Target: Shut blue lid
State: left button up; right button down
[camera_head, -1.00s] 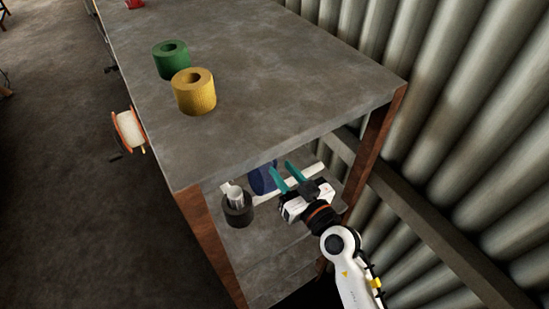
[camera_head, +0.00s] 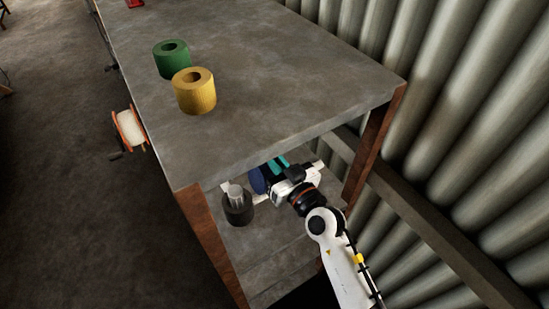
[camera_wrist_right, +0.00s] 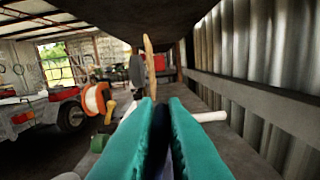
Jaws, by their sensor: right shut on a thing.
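The blue lid (camera_head: 258,180) is a dark blue round piece standing on edge on the shelf under the tabletop, partly hidden by my gripper. My right gripper (camera_head: 276,166) reaches in under the tabletop edge, its teal fingers at the lid's right side. In the right wrist view, the gripper (camera_wrist_right: 161,102) has a narrow gap between its fingers, with a dark blue strip (camera_wrist_right: 160,150) in it. The gripper is shut on the lid. What the lid belongs to is hidden. My left gripper is not in view.
A dark cup (camera_head: 238,209) with a pale thing in it stands left of the lid. The tabletop (camera_head: 290,70) overhangs the shelf and carries green (camera_head: 171,59) and yellow (camera_head: 194,91) rolls. A wooden leg (camera_head: 374,146) and corrugated wall (camera_head: 460,130) lie right.

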jog(key=shift+s+a+r+n+p, duration=0.3)
jog(key=shift+r+n+p, duration=0.2)
jog(key=shift+p, duration=0.4)
jog(key=s+a+n+p, duration=0.3)
jog(key=a+n+p, duration=0.2)
jog(key=n, duration=0.1)
jog(key=shift+s+r, duration=0.25)
jog(key=c, duration=1.5)
grip_release()
jog(key=shift+s, duration=0.1)
